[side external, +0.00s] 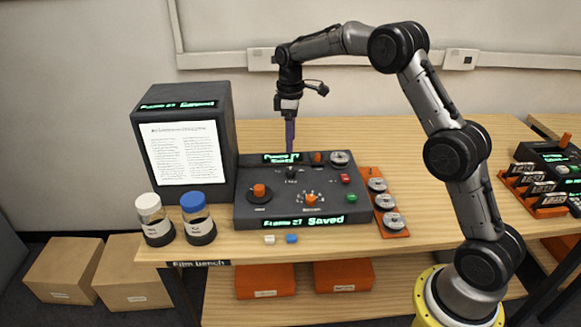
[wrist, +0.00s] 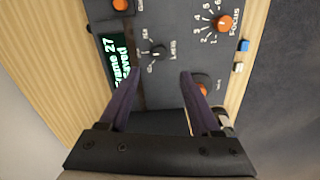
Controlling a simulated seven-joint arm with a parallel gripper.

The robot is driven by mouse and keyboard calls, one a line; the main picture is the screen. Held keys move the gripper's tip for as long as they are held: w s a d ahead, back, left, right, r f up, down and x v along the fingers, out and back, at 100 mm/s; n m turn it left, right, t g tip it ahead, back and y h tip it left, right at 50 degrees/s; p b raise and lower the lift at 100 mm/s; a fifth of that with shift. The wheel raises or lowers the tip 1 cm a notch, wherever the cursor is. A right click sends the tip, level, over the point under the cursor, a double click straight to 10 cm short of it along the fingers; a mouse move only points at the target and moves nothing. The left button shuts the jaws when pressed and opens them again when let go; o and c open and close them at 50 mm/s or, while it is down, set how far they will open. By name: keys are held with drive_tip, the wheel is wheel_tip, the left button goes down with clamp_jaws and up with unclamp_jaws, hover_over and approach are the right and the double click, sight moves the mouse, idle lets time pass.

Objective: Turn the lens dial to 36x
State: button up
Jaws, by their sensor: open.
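The lens dial is a small black knob on the dark control panel. It shows in the wrist view (wrist: 157,51), beside the word "Lens", and in the side view (side external: 292,173). A light mark shows on the knob, but the scale numbers around it are too small to read surely. My gripper (side external: 290,149) points down above the panel, near the dial. In the wrist view my gripper (wrist: 158,80) is open, with two purple fingers apart and nothing between them. The dial lies just ahead of the gap between the fingertips, apart from both.
The orange focus dial (wrist: 224,23) and another orange knob (side external: 259,191) sit on the panel. A "Frame 27 Saved" display (side external: 304,221) is lit. The page viewer (side external: 185,140), two jars (side external: 200,225) and reels (side external: 391,221) flank the panel.

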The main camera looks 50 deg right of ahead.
sight(291, 171)
wheel_tip(291, 171, down, 10)
drive_tip(key=shift+f, duration=0.15)
idle(0.3)
clamp_jaws()
